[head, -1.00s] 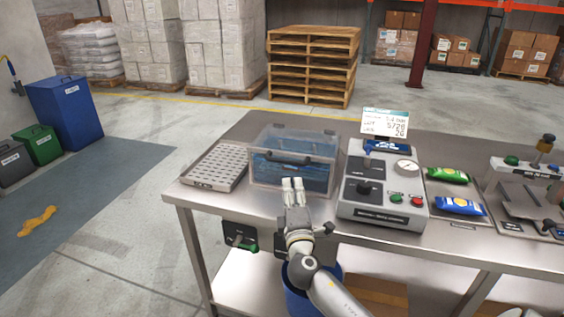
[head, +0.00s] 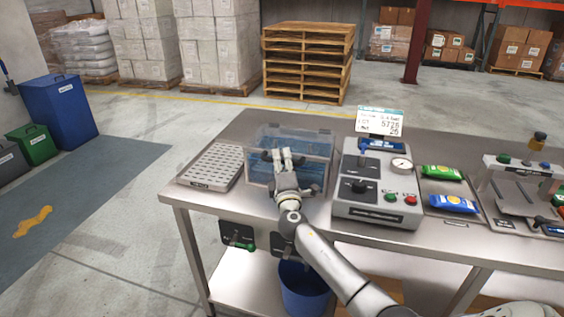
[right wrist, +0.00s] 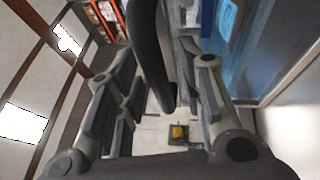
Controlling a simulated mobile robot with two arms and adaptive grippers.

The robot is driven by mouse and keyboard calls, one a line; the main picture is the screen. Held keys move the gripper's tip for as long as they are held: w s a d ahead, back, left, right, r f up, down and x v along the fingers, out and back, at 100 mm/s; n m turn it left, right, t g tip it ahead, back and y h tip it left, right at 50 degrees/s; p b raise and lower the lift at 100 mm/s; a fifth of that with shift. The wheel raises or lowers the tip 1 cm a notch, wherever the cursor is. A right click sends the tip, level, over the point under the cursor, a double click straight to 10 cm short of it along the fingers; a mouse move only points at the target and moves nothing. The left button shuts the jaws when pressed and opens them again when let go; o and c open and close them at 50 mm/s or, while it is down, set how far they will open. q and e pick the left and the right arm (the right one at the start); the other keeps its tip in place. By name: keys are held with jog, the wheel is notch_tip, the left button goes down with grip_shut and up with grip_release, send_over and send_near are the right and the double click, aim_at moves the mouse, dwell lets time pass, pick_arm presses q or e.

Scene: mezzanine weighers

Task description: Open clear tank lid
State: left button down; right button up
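The clear tank (head: 318,148) stands on the steel table with blue contents inside. Its transparent lid (head: 300,133) looks shut on top. A dark bar handle (right wrist: 152,55) runs between the fingers of my right gripper (right wrist: 160,95) in the right wrist view. The fingers stand apart on either side of the bar, and I see no clear grip on it. In the head view my right gripper (head: 282,157) is at the tank's front face and hides the middle of the handle. My left gripper is not in view.
A perforated metal tray (head: 213,167) lies left of the tank. A grey control box (head: 375,185) with a gauge and buttons stands close on its right. Green (head: 441,172) and blue (head: 453,204) packets lie further right. A blue bin (head: 304,288) stands below the table.

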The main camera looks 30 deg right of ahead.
jog(key=shift+c, duration=0.2)
grip_shut()
